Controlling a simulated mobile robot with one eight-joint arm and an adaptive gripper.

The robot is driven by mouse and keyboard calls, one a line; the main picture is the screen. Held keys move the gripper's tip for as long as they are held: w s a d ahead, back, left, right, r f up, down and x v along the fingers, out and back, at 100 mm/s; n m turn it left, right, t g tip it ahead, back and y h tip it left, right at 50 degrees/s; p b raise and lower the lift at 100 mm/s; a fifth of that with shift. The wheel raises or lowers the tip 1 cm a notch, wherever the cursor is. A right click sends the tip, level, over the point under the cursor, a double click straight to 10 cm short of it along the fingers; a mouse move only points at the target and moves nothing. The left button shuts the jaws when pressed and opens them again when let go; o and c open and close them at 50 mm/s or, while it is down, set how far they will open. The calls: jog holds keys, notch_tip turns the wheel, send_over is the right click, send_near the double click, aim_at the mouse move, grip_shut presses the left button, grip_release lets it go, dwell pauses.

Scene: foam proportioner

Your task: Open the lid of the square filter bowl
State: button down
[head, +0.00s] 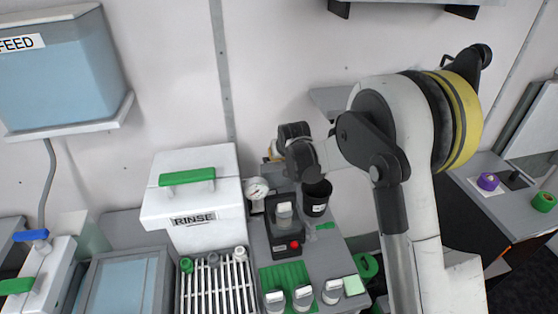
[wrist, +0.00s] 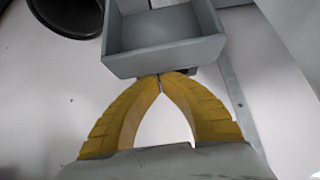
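In the wrist view, a grey square bowl-like box (wrist: 165,58) is at the top middle. Its top is open and its empty inside shows; I cannot tell for sure that it is the square filter bowl, and no lid is clear on it. My gripper (wrist: 160,78) has yellow fingers whose tips come together just at the box's near edge. Nothing is plainly held between them. In the head view, my gripper's fingers (head: 270,154) are mostly hidden behind my dark wrist, near the wall, above the bench.
A black round cup (head: 316,197) stands below my wrist, beside a black unit with a red button (head: 295,244). A gauge (head: 257,188) and the white RINSE box (head: 193,205) with its green handle are to the left. A grey shelf (head: 326,101) is partly behind my arm.

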jog(key=shift+s+d+r, duration=0.1)
jog(key=shift+s, duration=0.4)
jog(key=shift+s+d+r, duration=0.1)
jog(key=shift+s, duration=0.4)
